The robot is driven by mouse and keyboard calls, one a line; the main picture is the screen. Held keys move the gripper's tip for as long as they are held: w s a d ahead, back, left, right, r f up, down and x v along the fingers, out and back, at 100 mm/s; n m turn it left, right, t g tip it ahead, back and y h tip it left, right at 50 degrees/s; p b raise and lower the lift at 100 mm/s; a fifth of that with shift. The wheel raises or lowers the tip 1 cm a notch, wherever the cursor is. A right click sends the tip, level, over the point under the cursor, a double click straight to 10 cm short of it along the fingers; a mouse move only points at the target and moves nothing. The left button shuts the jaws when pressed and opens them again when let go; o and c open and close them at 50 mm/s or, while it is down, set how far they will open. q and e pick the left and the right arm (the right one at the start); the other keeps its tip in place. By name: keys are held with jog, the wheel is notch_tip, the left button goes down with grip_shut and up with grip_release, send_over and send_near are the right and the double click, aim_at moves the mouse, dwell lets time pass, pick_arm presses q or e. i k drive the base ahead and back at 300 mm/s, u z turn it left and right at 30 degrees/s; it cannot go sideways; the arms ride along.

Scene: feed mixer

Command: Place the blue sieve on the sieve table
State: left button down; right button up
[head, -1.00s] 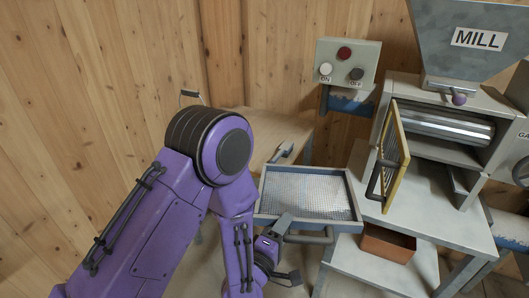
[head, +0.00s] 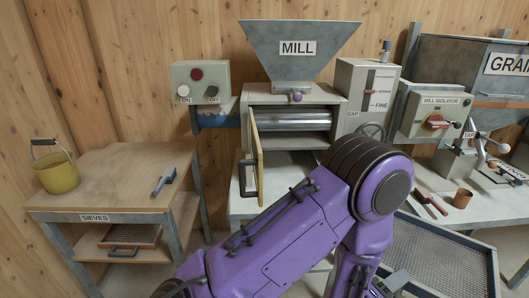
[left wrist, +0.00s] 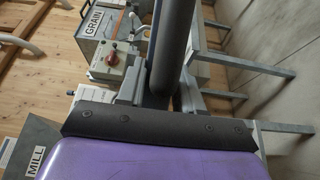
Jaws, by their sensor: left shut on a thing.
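A flat sieve (head: 450,262) with a blue-grey frame and wire mesh is at the lower right of the head view, partly cut off and partly behind my arm. My left gripper (head: 394,282) is shut on it at its near left side; the fingertips are partly hidden. In the left wrist view a dark bar (left wrist: 170,45) runs up from between the jaws (left wrist: 160,95). The sieve table (head: 110,190), labelled SIEVES, stands at the left, away from the gripper. My right gripper is out of view.
The sieve table holds a yellow bucket (head: 57,172) and a blue-handled tool (head: 163,181). Its top is clear between them. A reddish sieve (head: 130,236) lies on its lower shelf. A yellow-edged panel (head: 257,160) stands open at the mill (head: 290,93). The bench (head: 480,205) is at right.

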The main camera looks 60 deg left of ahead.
aim_at(126, 183)
jog(key=z, duration=0.1)
jog(key=k, duration=1.4)
jog(key=u, duration=1.95)
jog(key=i, duration=0.85)
jog(key=z, duration=0.15)
